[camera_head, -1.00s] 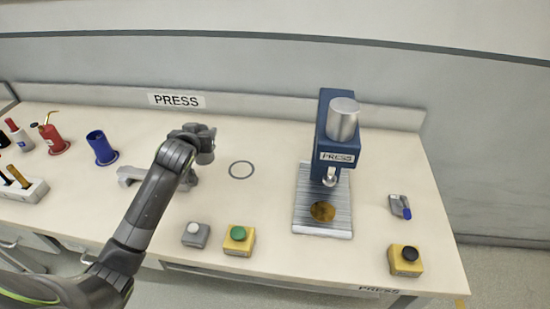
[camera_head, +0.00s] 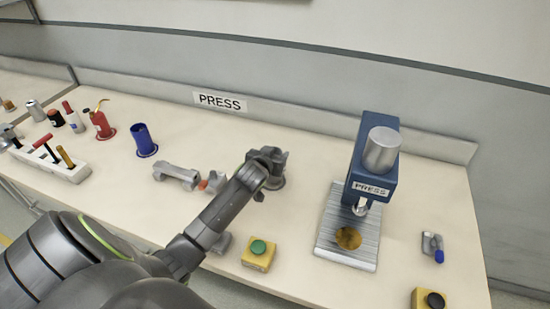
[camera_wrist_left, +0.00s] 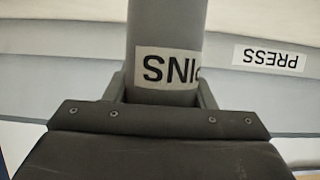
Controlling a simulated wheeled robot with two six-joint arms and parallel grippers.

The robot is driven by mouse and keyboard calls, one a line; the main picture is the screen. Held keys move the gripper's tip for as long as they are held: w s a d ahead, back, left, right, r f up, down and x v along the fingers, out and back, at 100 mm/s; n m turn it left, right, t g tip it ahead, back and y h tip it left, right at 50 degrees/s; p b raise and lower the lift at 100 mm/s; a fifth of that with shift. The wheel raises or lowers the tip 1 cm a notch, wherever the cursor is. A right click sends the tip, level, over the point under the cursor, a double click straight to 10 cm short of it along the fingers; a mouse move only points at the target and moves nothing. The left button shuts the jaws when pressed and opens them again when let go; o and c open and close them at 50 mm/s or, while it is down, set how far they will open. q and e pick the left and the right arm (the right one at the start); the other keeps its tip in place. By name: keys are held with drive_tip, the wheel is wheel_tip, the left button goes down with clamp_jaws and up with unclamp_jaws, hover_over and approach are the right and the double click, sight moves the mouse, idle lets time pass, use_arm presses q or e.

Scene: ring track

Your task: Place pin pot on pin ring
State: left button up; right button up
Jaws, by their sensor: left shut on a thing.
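The pin pot (camera_wrist_left: 165,25) is a grey cylinder with a white label reading PINS, seen upside down in the left wrist view. My left gripper (camera_head: 271,166) is shut on it, with a finger on each side. In the head view the gripper hides most of the pot; a grey part of it shows just below the jaws. The gripper is over the area of the pin ring, left of the press. The ring outline is hidden behind the gripper and pot, so I cannot tell whether the pot touches the table. My right gripper is not in view.
A blue cup (camera_head: 144,141), a red oil can (camera_head: 102,123) and a tool block (camera_head: 50,160) stand left. A grey fixture (camera_head: 177,175) lies left of my gripper.

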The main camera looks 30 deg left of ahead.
use_arm(q)
drive_tip(key=shift+f, duration=0.75)
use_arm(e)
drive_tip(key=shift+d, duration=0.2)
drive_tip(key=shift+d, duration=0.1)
use_arm(q)
drive_tip(key=shift+f, duration=0.2)
drive_tip(key=o, duration=1)
drive_tip(key=shift+c, duration=0.2)
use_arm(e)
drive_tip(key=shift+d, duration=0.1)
use_arm(q)
drive_tip(key=shift+r, duration=0.1)
drive_tip(key=shift+r, duration=0.15)
drive_tip(key=v, duration=1.2)
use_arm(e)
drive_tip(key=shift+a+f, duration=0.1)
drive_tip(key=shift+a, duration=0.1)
